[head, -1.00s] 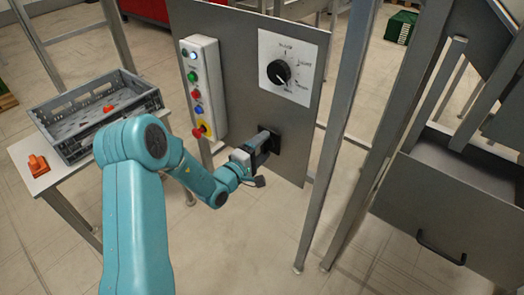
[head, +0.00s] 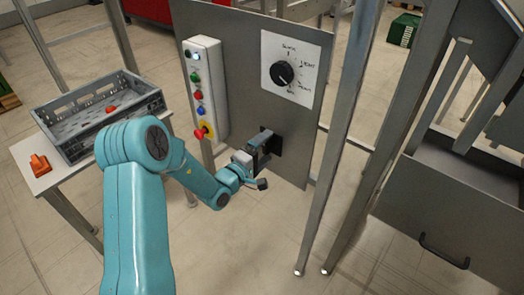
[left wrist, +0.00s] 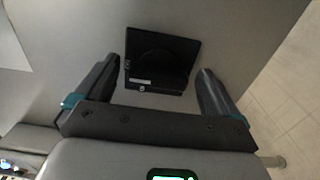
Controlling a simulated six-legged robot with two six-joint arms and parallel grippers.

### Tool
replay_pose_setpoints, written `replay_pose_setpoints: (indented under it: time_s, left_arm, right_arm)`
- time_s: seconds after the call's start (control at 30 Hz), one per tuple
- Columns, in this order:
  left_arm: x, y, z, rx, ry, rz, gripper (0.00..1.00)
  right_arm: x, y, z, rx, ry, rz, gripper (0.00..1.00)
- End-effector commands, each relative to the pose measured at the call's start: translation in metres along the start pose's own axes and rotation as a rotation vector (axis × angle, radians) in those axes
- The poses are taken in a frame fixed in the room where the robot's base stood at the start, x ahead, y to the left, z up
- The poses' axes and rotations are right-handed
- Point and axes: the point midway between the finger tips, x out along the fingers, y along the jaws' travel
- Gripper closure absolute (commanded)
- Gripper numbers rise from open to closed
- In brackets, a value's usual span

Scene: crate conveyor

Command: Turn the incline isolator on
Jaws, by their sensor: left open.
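The incline isolator appears to be the black square unit (head: 276,147) low on the grey panel, partly hidden behind my left gripper. In the left wrist view it is a black box (left wrist: 182,50) with a dark round face and a ledge carrying small labels. Its switch position cannot be read. My left gripper (head: 263,142) is at the isolator; in the left wrist view its open fingers (left wrist: 158,70) stand on either side of the box, with a gap at each side. Nothing is held. My right gripper is not in view.
Above the isolator the grey panel (head: 240,35) carries a black rotary knob (head: 281,74) on a white plate. Left of it is a button box (head: 207,85) with a red emergency stop (head: 201,132). A grey crate (head: 70,150) stands at left; metal posts (head: 345,130) stand at right.

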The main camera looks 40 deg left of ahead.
Motion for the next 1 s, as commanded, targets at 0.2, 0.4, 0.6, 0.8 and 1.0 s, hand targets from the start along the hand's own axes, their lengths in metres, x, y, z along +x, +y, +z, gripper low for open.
replay_pose_setpoints:
  time_s: [0.2, 0.4, 0.6, 0.8, 1.0]
  left_arm:
    - [-0.023, 0.001, -0.001, -0.001, 0.002, -0.002, 0.04]
    - [-0.076, 0.000, -0.002, -0.002, 0.006, -0.004, 0.04]
    - [-0.126, -0.001, -0.002, -0.002, 0.005, -0.004, 0.04]
    - [-0.156, 0.000, -0.001, 0.000, 0.003, -0.002, 0.04]
    - [-0.164, 0.000, 0.000, 0.000, 0.000, -0.001, 0.04]
  right_arm:
    - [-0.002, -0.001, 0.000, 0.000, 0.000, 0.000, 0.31]
    - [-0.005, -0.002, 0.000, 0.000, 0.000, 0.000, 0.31]
    - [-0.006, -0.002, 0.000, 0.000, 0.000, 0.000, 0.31]
    - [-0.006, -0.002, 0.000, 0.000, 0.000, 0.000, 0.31]
    - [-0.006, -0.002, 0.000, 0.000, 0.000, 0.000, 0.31]
